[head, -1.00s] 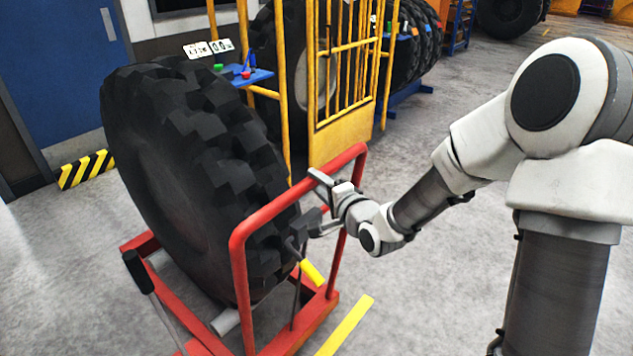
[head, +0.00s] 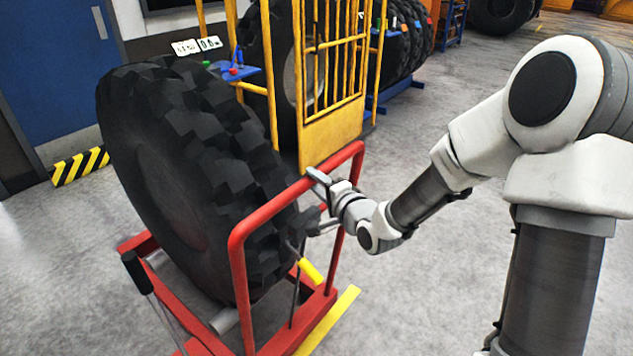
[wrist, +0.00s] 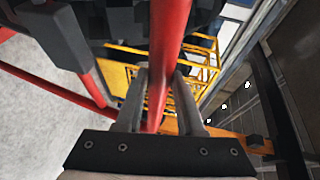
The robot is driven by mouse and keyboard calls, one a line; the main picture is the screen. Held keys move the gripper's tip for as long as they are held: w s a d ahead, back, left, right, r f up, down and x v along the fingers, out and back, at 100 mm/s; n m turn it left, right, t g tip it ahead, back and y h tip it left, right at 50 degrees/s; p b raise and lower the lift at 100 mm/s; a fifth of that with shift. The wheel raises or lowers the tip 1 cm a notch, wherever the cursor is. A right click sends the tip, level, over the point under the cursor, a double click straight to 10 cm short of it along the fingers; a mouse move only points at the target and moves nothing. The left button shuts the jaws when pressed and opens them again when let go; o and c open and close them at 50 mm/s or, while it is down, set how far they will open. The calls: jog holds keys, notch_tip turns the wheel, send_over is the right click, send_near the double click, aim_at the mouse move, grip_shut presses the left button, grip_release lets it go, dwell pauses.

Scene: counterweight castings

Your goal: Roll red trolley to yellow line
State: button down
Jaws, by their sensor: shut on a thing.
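The red trolley (head: 238,270) stands left of centre in the head view and carries a big black tyre (head: 190,170) upright. My gripper (head: 317,198) is shut on the right part of the trolley's red push handle. In the wrist view the red handle bar (wrist: 168,70) runs between the two fingers of my gripper (wrist: 158,100). The yellow line (head: 330,318) on the floor lies beside the trolley's right base rail, partly hidden by it. The trolley's far wheels are hidden.
A yellow cage frame (head: 334,135) stands close behind the trolley, with a small blue shelf (head: 240,72) on it. A black-yellow striped strip (head: 80,165) lies by the blue door (head: 55,70). More tyres (head: 408,40) stand at the back. Floor to the right is clear.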

jog(key=shift+w+d+f, duration=0.1)
jog(key=shift+d+f, duration=0.1)
jog(key=shift+f, duration=0.2)
jog(key=c, duration=0.6)
grip_release()
jog(key=shift+w, duration=0.15)
jog(key=shift+o, duration=0.4)
jog(key=shift+a+r, duration=0.1)
jog(key=shift+a, duration=0.1)
jog(key=shift+s+r, duration=0.15)
jog(key=shift+s, duration=0.05)
